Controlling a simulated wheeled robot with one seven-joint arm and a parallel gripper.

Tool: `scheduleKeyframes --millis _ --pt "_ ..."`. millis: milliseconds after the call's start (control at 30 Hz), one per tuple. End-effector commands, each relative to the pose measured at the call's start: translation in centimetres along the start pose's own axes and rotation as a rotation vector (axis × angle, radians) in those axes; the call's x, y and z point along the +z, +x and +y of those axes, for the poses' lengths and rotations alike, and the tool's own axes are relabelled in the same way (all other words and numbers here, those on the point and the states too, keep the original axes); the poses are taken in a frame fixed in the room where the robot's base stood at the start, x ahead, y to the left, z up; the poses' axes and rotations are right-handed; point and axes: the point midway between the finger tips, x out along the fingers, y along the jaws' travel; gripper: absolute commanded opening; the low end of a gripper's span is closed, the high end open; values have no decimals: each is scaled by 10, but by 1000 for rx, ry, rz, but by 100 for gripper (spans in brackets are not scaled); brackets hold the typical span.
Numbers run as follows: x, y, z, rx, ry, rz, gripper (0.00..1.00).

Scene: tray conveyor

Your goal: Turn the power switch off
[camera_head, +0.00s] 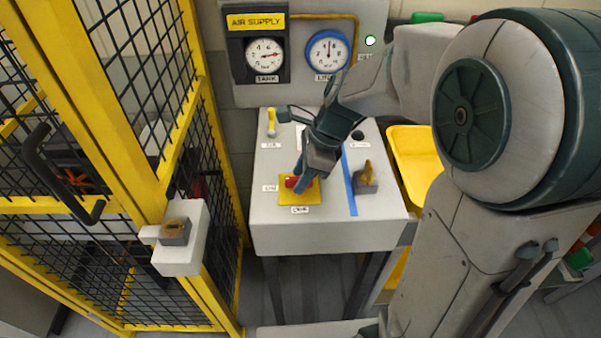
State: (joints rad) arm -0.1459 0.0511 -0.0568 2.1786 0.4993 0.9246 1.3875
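A red control (291,183) sits on a yellow plate (299,198) at the front left of the grey console (330,230). It is partly hidden by my gripper (303,184), which reaches down from the upper right with its fingertips at or just above the control. I cannot tell whether they touch it, or whether the fingers are open or shut. Small labels beside the plate are too small to read surely, so I cannot confirm that this is the power switch. A grey box with a brownish-yellow knob (367,176) stands to the right, past a blue stripe (349,185).
A yellow lever (271,123) stands at the console's back left. A yellow mesh fence (190,150) with a switch box (178,240) borders the left. A yellow bin (412,150) is right.

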Motion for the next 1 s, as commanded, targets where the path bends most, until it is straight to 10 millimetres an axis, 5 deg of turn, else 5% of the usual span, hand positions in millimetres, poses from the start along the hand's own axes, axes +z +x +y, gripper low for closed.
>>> scheduleKeyframes --millis 100,233,667,1000 --pt "0 0 0 0 0 0 36" --pt "0 0 0 0 0 0 0" --pt "1 -1 -1 20 -48 -1 0" --pt "1 -2 -2 112 -267 -1 0"
